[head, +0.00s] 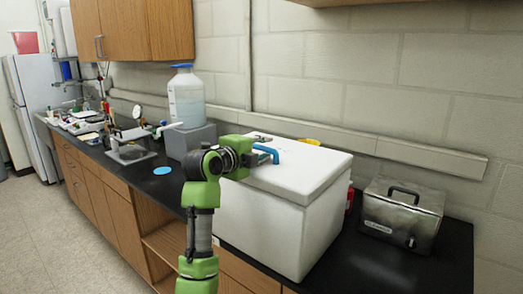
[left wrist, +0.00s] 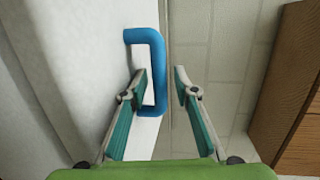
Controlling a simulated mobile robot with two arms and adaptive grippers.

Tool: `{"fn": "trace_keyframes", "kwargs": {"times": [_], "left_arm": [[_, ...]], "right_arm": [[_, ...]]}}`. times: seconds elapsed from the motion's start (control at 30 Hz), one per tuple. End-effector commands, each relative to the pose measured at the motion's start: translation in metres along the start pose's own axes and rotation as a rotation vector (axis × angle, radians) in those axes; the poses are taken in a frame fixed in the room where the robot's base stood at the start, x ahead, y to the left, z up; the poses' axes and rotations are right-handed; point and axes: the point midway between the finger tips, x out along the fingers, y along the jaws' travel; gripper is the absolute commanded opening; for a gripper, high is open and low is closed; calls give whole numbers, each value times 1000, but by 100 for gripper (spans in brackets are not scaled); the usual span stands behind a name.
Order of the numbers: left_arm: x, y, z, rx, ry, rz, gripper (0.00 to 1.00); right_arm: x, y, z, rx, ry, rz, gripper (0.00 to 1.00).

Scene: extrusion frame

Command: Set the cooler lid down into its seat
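The white cooler lid (head: 303,169) lies flat on top of the white cooler box (head: 265,225); I cannot tell whether it is fully down in its seat. Its blue handle (head: 265,152) stands up near the lid's left side and also shows in the left wrist view (left wrist: 158,65). My left gripper (head: 254,160) is at the handle. In the left wrist view its teal-padded fingers (left wrist: 160,74) are apart, with the handle's bar between them, closer to the left finger. A gap shows between the bar and the right finger. My right gripper is not in view.
A metal box with a black handle (head: 402,212) stands on the black counter right of the cooler, with a red item (head: 350,198) between them. A water jug (head: 187,98) on a grey block (head: 190,138) stands to the left. The wall is close behind.

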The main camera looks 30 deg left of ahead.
Motion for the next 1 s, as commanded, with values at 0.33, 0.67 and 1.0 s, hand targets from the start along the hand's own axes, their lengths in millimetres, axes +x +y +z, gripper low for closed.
{"fn": "trace_keyframes", "kwargs": {"times": [0.33, 0.67, 1.0], "left_arm": [[-45, 2, 1, 6, -4, 4, 30], [-107, 0, 0, 4, -3, 0, 30], [-121, 0, 0, 1, 0, -1, 30]], "right_arm": [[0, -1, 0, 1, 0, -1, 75], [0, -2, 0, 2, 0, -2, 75], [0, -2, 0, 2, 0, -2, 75]]}}
